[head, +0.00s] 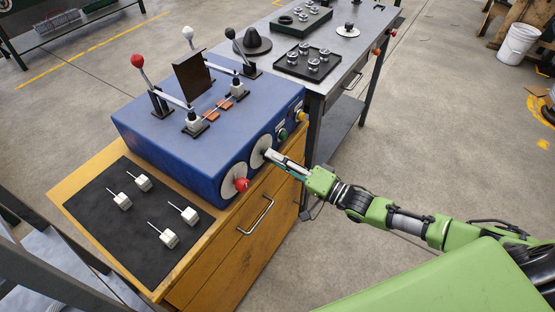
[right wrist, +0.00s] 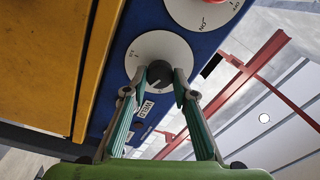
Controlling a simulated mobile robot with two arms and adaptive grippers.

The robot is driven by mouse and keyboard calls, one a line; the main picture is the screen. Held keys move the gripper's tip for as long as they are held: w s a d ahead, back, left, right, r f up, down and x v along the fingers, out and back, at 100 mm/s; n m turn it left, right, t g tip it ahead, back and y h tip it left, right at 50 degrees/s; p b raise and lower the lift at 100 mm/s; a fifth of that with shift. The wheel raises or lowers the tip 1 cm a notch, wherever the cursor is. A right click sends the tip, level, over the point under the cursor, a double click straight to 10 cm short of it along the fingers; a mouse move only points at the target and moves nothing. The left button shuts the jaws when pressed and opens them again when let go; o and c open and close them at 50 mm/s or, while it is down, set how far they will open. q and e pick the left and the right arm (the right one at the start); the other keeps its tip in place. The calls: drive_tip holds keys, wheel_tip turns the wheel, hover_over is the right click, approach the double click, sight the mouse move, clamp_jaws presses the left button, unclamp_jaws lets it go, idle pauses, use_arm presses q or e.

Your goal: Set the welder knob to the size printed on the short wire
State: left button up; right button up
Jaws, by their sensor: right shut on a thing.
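The blue welder (head: 205,135) stands on a wooden cabinet, with two round white dials on its front. My right gripper (head: 268,157) reaches in from the right to the right-hand dial (head: 259,151). In the right wrist view its fingers (right wrist: 166,80) are shut on a black knob (right wrist: 160,73) at the centre of a white dial (right wrist: 145,47). The other dial has a red knob (head: 241,185). White blocks with thin wires (head: 169,238) stand on a black mat; I cannot read any print on them. My left gripper is out of view.
Levers with red (head: 138,61), white and black balls stand on the welder around a dark upright plate (head: 193,75). Green (head: 282,134) and yellow (head: 302,116) buttons sit right of the dials. A metal table (head: 335,86) with trays stands behind.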

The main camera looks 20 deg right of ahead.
drive_tip(key=shift+m, duration=0.6)
drive_tip(key=shift+f+m, duration=0.1)
drive_tip(key=shift+m, duration=0.2)
drive_tip(key=o, duration=1.1)
drive_tip(key=v, duration=1.2)
